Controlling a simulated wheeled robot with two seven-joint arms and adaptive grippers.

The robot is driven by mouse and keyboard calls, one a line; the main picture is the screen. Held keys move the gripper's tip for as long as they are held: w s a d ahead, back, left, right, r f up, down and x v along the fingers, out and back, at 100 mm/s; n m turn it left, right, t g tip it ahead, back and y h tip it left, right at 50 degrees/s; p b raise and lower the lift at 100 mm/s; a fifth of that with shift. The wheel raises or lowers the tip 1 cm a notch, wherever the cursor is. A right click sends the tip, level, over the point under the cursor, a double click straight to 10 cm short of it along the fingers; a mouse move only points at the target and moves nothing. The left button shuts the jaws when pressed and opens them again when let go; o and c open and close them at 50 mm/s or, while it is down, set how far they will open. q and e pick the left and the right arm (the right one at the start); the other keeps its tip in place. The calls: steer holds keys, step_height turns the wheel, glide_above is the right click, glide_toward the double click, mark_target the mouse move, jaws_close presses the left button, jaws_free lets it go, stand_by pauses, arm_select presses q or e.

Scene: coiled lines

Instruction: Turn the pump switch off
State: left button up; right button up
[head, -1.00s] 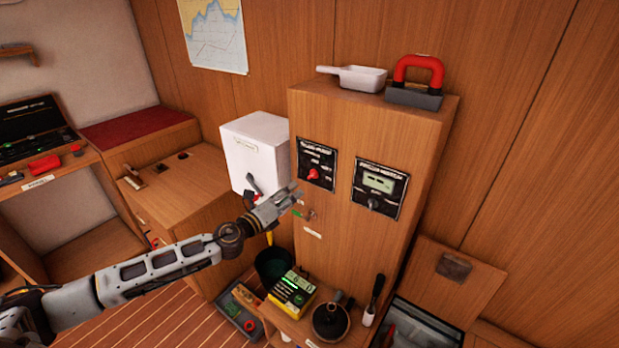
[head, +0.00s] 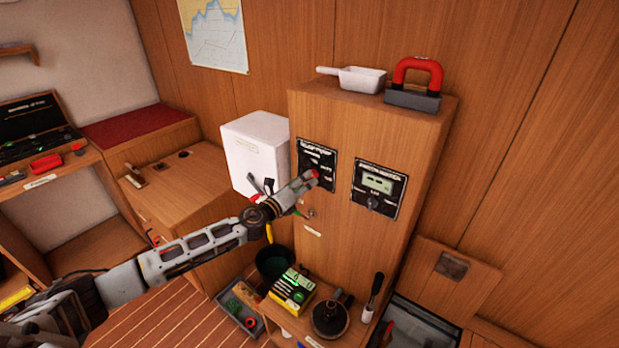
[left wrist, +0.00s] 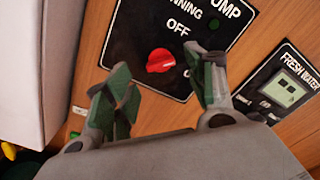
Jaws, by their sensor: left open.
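The pump switch panel (head: 317,158) is a black plate on the front of the wooden cabinet. Its red knob (left wrist: 162,60) shows in the left wrist view, just below the word OFF, with a second label partly hidden to its lower right. In the head view the red knob (head: 316,174) shows at the tip of my left gripper (head: 308,182). In the left wrist view my left gripper (left wrist: 165,95) is open, its two green-padded fingers apart on either side of the knob. I see no contact with the knob. My right gripper is not in view.
A fresh water panel (head: 379,187) with a small display and knob is right of the pump panel. A white box (head: 255,150) stands close on the left. A white scoop (head: 361,79) and a red-handled block (head: 414,98) rest on the cabinet top.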

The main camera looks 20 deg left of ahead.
arm_select(q)
steer(key=shift+x, duration=1.85)
steer(key=c, duration=1.1)
